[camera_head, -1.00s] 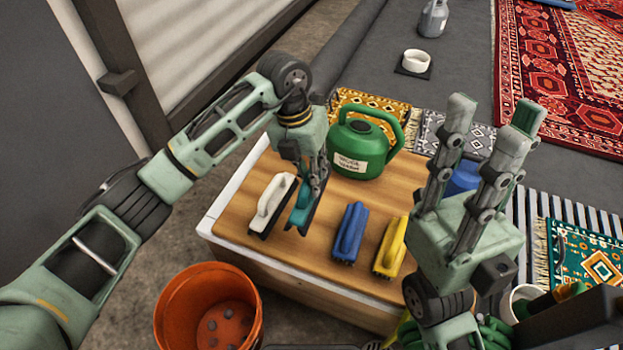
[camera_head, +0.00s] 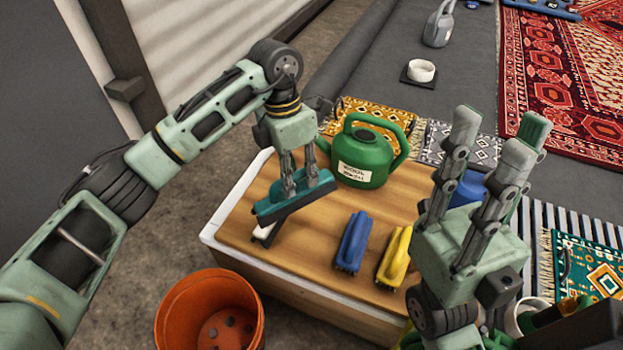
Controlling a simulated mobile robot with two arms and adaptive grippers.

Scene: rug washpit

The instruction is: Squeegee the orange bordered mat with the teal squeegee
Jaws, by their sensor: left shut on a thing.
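The teal squeegee (camera_head: 297,197) is in my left gripper (camera_head: 298,186), held crosswise above the left part of the wooden tabletop. The fingers are shut on it. My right gripper (camera_head: 497,125) is raised at the right, fingers apart and empty. A gold-orange patterned mat (camera_head: 376,113) lies on the floor behind the table, partly hidden by the green jug. A teal mat with orange and white patterns (camera_head: 590,268) lies at the right edge, cut off.
On the wooden table (camera_head: 310,262) stand a blue brush (camera_head: 353,241), a yellow brush (camera_head: 394,257) and a green jug (camera_head: 362,160). An orange bucket (camera_head: 185,320) stands in front.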

